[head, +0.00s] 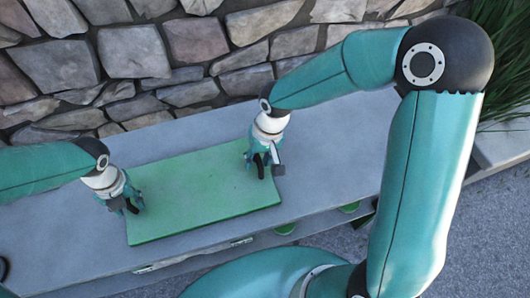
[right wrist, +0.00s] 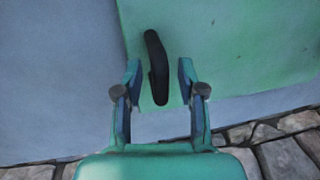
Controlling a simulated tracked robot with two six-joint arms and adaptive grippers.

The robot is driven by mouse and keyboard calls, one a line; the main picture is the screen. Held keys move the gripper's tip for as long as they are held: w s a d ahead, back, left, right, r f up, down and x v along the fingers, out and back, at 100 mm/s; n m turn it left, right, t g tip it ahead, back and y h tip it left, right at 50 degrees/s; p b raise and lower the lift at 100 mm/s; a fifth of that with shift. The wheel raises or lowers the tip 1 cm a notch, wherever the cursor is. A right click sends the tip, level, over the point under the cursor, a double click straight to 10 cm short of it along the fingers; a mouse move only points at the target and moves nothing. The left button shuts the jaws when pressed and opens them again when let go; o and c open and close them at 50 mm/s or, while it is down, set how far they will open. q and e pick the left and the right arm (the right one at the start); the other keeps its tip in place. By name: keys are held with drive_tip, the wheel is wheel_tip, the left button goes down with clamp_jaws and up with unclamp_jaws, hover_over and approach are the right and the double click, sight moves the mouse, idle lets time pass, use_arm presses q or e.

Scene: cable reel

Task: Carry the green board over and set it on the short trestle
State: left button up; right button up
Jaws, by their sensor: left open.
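The green board (head: 195,190) lies flat on a long grey slab. In the right wrist view, the board (right wrist: 240,50) carries a black bar handle (right wrist: 156,65) near its edge. My right gripper (right wrist: 159,80) is open, with one finger on each side of that handle and a gap on both sides. In the head view, my right gripper (head: 264,168) is over the board's right end. My left gripper (head: 127,207) is open at the board's left end; its fingers hide what is between them. I cannot make out a short trestle.
The grey slab (head: 335,150) has bare room to the right of the board. A stone wall (head: 150,50) runs along its far side. Grass (head: 505,60) grows at the right. Gravel (head: 330,240) and small green round things (head: 285,229) show below the near edge.

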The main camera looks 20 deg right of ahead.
drive_tip(key=shift+w+d+r, duration=0.1)
drive_tip(key=shift+r, duration=0.55)
use_arm(q)
wheel_tip(320, 180, up, 12)
drive_tip(key=d, duration=0.1)
drive_tip(key=shift+d, duration=0.2)
use_arm(e)
wheel_tip(320, 180, up, 10)
drive_tip(key=d, duration=0.2)
drive_tip(key=shift+r, duration=0.2)
use_arm(q)
drive_tip(key=shift+w+f, duration=0.1)
idle(0.3)
